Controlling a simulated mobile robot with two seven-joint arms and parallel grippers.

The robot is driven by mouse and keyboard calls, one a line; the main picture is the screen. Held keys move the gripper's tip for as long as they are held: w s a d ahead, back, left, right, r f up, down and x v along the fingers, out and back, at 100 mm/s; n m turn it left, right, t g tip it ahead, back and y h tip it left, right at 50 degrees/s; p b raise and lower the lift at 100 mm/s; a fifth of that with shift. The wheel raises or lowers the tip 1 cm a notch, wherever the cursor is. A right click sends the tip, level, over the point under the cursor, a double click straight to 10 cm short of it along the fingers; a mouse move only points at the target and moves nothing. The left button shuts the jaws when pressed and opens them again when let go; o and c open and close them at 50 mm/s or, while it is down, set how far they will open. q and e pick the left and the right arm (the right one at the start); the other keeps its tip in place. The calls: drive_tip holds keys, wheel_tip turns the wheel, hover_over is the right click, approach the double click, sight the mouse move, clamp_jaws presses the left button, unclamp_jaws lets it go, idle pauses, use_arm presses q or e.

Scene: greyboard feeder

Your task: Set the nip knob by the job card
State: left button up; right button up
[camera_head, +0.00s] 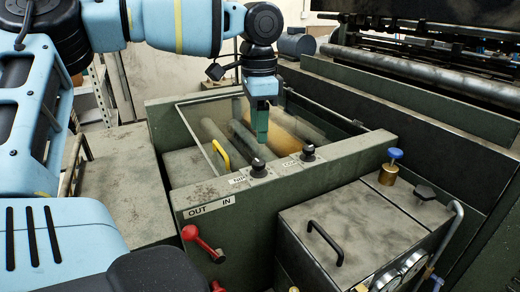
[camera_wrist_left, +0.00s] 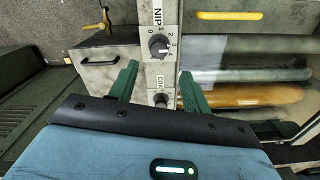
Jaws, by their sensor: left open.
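The nip knob (camera_head: 258,167) is a black knob on the green top rail of the feeder. In the left wrist view the nip knob (camera_wrist_left: 158,46) sits on a pale plate lettered NIP, with 0, 1 and 2 around it; I cannot read its pointer surely. A second black knob (camera_head: 308,152) is farther along the rail; it shows in the wrist view (camera_wrist_left: 161,100) between the fingers. My left gripper (camera_head: 262,141) points down above the rail near the nip knob, open and empty; its green fingers (camera_wrist_left: 160,82) are apart. I see no readable job card.
A glass cover with a yellow handle (camera_head: 221,156) lies over rollers behind the rail. A grey box with a black handle (camera_head: 325,242) and a blue-topped brass fitting (camera_head: 390,168) are at the right.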

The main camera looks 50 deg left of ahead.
sight(259, 162)
use_arm(q)
drive_tip(key=shift+s+d+f, duration=0.1)
drive_tip(key=shift+s, duration=0.05)
drive_tip(key=shift+f, duration=3.8)
drive_tip(key=c, duration=1)
